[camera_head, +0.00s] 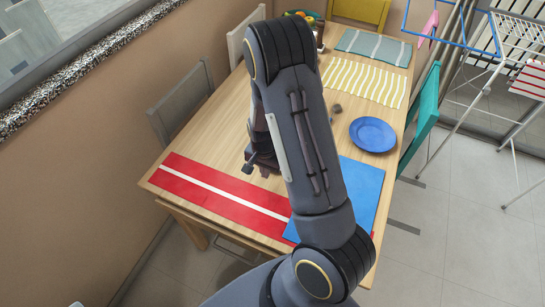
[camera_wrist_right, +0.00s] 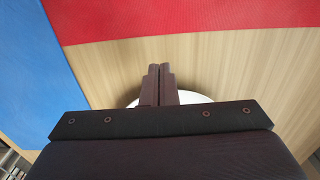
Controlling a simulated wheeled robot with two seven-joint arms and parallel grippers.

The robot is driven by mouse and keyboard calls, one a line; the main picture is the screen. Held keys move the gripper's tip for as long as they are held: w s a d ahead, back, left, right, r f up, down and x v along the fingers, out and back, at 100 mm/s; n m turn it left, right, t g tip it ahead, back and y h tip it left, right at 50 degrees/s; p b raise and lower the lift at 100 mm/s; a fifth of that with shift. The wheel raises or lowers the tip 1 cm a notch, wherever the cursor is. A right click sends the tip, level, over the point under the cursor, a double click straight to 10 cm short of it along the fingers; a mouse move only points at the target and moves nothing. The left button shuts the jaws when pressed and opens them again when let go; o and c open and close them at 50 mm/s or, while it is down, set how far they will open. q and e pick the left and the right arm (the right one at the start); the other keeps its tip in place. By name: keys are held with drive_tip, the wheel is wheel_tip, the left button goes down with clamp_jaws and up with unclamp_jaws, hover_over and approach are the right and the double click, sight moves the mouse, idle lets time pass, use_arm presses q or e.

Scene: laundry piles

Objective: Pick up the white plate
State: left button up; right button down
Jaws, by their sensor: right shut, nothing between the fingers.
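The white plate (camera_wrist_right: 193,97) shows only as a thin pale rim behind my right gripper's fingers in the right wrist view, against the wooden table. The gripper's body hides most of it. In the head view my own arm covers the spot, and no white plate shows. My right gripper (camera_wrist_right: 160,70) is shut, its two fingers together with nothing between them. In the head view the right gripper (camera_head: 258,165) is partly hidden behind my arm, over the table's middle. I cannot tell its height above the plate. My left gripper is not in view.
The wooden table (camera_head: 217,125) holds a red-and-white mat (camera_head: 215,190), a blue mat (camera_head: 362,188), a yellow striped mat (camera_head: 365,82) and a grey striped mat (camera_head: 375,47). A blue plate (camera_head: 373,134) lies at the right. Chairs and a drying rack (camera_head: 500,55) stand around.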

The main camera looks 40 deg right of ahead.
drive_tip(key=d, duration=0.1)
drive_tip(key=w+d, duration=0.1)
drive_tip(key=d, duration=0.1)
drive_tip(key=w+d+p, duration=0.1)
drive_tip(key=d, duration=0.1)
drive_tip(key=shift+w+r, duration=0.15)
drive_tip(key=shift+w, duration=0.1)
drive_tip(key=shift+w+d+p, duration=0.15)
drive_tip(key=shift+d+p, duration=0.15)
drive_tip(key=shift+p, duration=0.05)
drive_tip(key=shift+a+f+b, duration=0.1)
drive_tip(key=shift+f+b, duration=0.35)
drive_tip(key=shift+f, duration=0.5)
